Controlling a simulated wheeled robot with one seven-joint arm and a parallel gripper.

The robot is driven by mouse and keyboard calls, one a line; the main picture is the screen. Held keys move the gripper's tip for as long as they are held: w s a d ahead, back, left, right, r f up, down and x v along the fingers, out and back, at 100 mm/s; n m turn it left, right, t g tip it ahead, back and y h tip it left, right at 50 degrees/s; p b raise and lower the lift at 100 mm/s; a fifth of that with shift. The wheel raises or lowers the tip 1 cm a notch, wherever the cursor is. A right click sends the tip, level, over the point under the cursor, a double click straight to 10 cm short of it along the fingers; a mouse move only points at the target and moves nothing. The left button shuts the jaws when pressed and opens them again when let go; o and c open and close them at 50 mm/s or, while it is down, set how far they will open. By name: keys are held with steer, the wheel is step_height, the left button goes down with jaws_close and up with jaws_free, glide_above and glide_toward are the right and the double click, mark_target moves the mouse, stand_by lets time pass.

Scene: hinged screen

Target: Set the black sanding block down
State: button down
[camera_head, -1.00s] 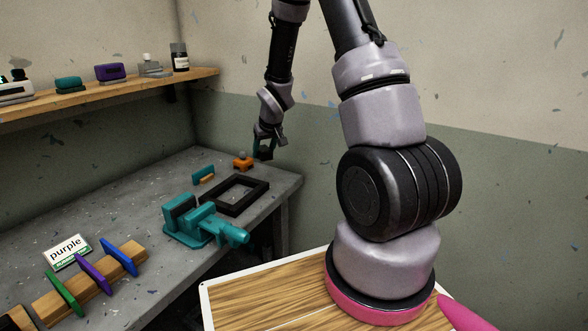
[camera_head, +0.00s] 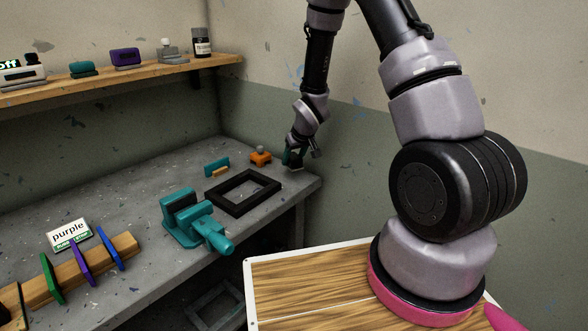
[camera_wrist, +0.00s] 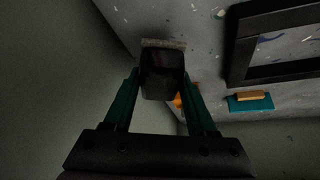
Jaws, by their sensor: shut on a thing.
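The black sanding block (camera_wrist: 162,75) is between the two teal fingers of my gripper (camera_wrist: 162,80) in the wrist view, with a rough grey strip along its top edge in the picture. My gripper is shut on it. In the head view, my gripper (camera_head: 294,156) is at the far right corner of the grey workbench (camera_head: 140,185), right of the orange tool (camera_head: 260,156). The block shows there as a small dark shape (camera_head: 295,167) low by the bench edge. I cannot tell whether it touches the bench.
A black frame (camera_head: 243,207) lies on the bench, with a teal-and-orange scraper (camera_head: 216,167) behind it. A teal vise (camera_head: 195,222) stands in front. A wooden rack (camera_head: 45,289) holds coloured pieces by a "purple" sign (camera_head: 69,234). A shelf (camera_head: 120,75) runs above.

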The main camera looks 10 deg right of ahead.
steer(key=shift+f, duration=1.95)
steer(key=shift+c, duration=1)
jaws_free()
steer(key=shift+f, duration=0.1)
steer(key=v, duration=1.2)
step_height(320, 180, up, 19)
steer(key=m+h, duration=0.1)
steer(key=m, duration=0.3)
glide_above(293, 168)
steer(key=s+d, duration=0.7)
steer(key=s, duration=0.2)
steer(key=s+r+m+y, duration=0.1)
steer(key=s+r, duration=0.5)
steer(key=s, duration=0.2)
steer(key=s+r+m+t, duration=0.1)
steer(key=s+r+m, duration=0.1)
steer(key=s+r, duration=0.4)
steer(key=s, duration=0.3)
steer(key=shift+a+y, duration=0.2)
steer(key=shift+y, duration=0.2)
